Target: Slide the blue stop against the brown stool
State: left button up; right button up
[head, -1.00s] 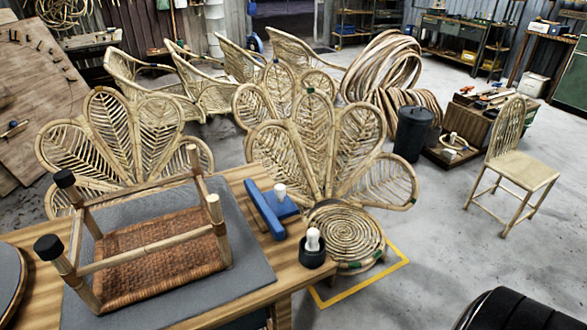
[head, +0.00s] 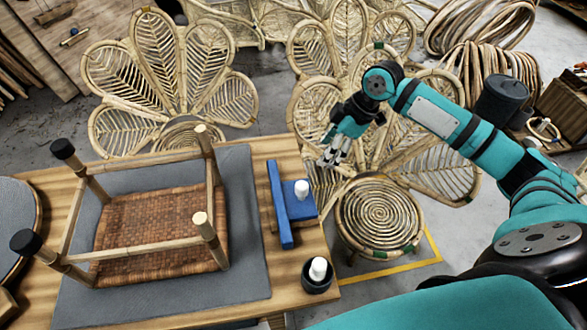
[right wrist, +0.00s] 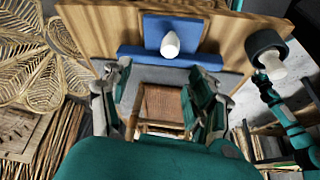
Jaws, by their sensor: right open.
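The blue stop (head: 279,206) stands on the wooden table to the right of the upturned brown stool (head: 150,222). It has a long upright bar and a flat base carrying a white knob (head: 301,189). A strip of grey mat and bare wood lies between stop and stool; they are apart. My right gripper (head: 332,158) is open and empty, in the air beyond the table's right edge, above and right of the stop. In the right wrist view the blue stop (right wrist: 168,57) and the stool (right wrist: 160,103) show beyond the open fingers. My left gripper is out of view.
A black cup (head: 317,277) with a white-topped piece stands at the table's front right corner. The grey mat (head: 245,255) lies under the stool. Rattan peacock chairs stand close behind and right of the table, near my right arm.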

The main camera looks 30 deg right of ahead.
notch_tip(320, 180, up, 2)
jog(key=s, duration=0.1)
jog(key=n, duration=0.1)
send_near(303, 185)
jog(key=shift+g, duration=0.3)
jog(key=p+x, duration=0.1)
jog(key=x, duration=0.3)
jog(key=p+x, duration=0.1)
jog(key=x, duration=0.4)
jog(key=shift+w+f, duration=0.15)
jog(key=shift+w, duration=0.15)
jog(key=shift+w+a+f, duration=0.1)
jog(key=shift+a+f, duration=0.15)
jog(key=shift+f, duration=0.35)
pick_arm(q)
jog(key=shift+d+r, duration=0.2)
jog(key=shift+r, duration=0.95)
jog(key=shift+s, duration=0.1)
pick_arm(e)
grip_shut()
